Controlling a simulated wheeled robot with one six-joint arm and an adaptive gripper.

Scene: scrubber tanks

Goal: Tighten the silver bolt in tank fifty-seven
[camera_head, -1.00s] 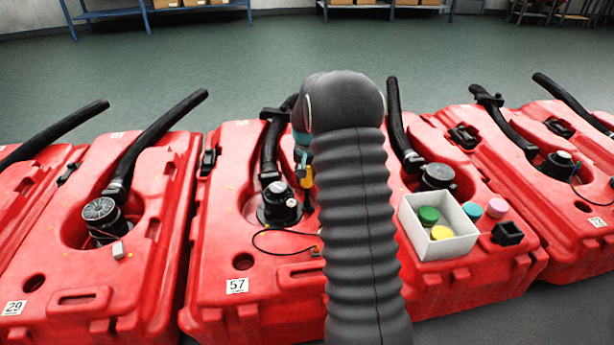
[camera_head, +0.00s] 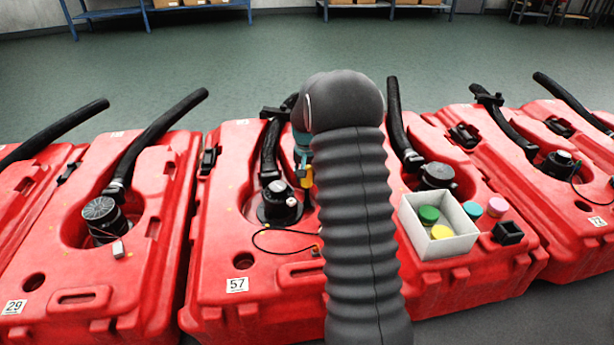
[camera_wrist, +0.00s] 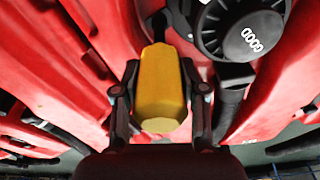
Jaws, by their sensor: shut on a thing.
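Tank fifty-seven is the red tank (camera_head: 212,290) left of centre in the head view, with a "57" label (camera_head: 237,285) on its front. A black motor unit (camera_head: 277,208) sits in its round recess, with a small pale part on top. I cannot make out the silver bolt clearly. My gripper (camera_wrist: 160,85) is shut on a yellow faceted tool handle (camera_wrist: 160,98), with one dark finger on each side. The yellow handle (camera_head: 306,177) also shows in the head view, just right of the motor unit. The tool's far end is partly hidden in the wrist view.
A black round motor cap (camera_wrist: 243,35) is close by in the wrist view. A white box (camera_head: 447,247) with green and yellow lids stands on the tank to the right. Black hoses (camera_head: 270,150) and a thin looped cable (camera_head: 268,248) lie near. My arm hides part of tank fifty-seven.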

